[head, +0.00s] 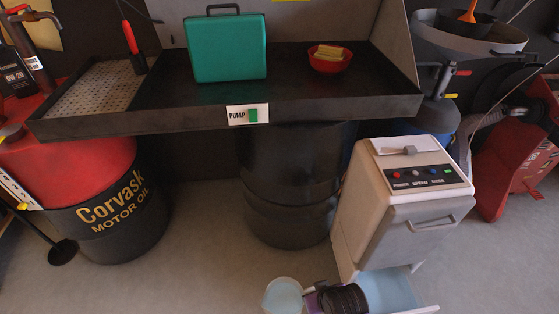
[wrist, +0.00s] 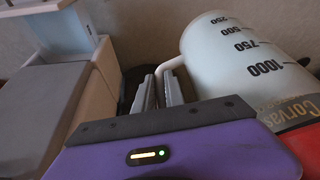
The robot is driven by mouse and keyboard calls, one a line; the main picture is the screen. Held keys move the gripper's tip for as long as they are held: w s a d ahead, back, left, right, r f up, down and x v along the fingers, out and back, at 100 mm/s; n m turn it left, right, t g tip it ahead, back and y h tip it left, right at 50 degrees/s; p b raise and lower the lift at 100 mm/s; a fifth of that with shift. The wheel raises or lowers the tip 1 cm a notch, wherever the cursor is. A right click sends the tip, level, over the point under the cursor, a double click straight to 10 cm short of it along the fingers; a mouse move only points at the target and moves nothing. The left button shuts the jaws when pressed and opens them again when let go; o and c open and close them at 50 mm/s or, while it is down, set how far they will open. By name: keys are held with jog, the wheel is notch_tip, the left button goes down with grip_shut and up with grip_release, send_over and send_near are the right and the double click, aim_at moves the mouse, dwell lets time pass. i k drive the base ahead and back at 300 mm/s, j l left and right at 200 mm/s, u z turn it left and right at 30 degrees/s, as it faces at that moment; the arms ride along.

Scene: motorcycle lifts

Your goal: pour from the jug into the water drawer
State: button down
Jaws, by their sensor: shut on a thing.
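The pale jug (head: 284,296) is at the bottom edge of the head view, its round mouth upward, left of the drawer. In the wrist view the jug (wrist: 222,65) shows dark volume marks, and its handle (wrist: 172,64) runs to my fingertips. My gripper (wrist: 162,88) is shut on this handle. The water drawer (head: 388,290) is pulled out low on the white machine, with a pale blue inside; my dark wrist covers part of its left side. It also shows in the wrist view (wrist: 92,22). The jug is beside the drawer, not over it. Its contents are not visible.
The white machine (head: 405,205) stands directly behind the drawer, close to my gripper. A black drum (head: 290,190) stands under the bench (head: 300,92). A red-topped Corvask drum (head: 110,225) is at left. The floor (head: 190,275) left of the jug is clear.

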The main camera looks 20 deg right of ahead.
aim_at(387, 291)
jog(key=k+l, duration=0.1)
jog(key=l, duration=0.4)
jog(key=l+u, duration=0.1)
jog(key=l, duration=0.45)
jog(key=k+l, duration=0.15)
jog(key=l, duration=0.35)
jog(key=k+l, duration=0.1)
jog(key=l, duration=0.4)
jog(key=u, duration=0.05)
